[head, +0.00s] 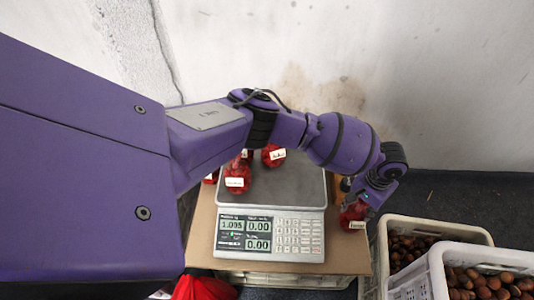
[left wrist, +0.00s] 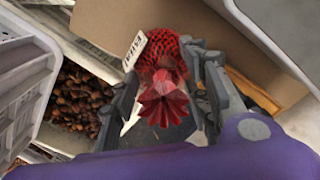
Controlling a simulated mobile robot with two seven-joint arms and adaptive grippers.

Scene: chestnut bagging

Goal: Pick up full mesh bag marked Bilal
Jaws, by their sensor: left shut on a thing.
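My left gripper (head: 358,192) is at the right edge of the cardboard surface, beside the scale. It is shut on a full red mesh bag (head: 352,218) with a white tag. In the left wrist view the held bag (left wrist: 168,58) has its gathered red top between the two fingers (left wrist: 162,88); its tag is too small to read surely as Bilal. Other red mesh bags with white tags sit on the scale plate: one in front (head: 238,178) and one farther right (head: 273,156). More red shows partly hidden behind my arm. My right gripper is not in view.
A scale (head: 270,226) with lit displays stands on the cardboard surface (head: 205,235). Two pale crates of chestnuts, one behind (head: 440,227) and one in front (head: 437,275), stand at the right. Red mesh material (head: 203,289) lies at the bottom. A wall closes the back.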

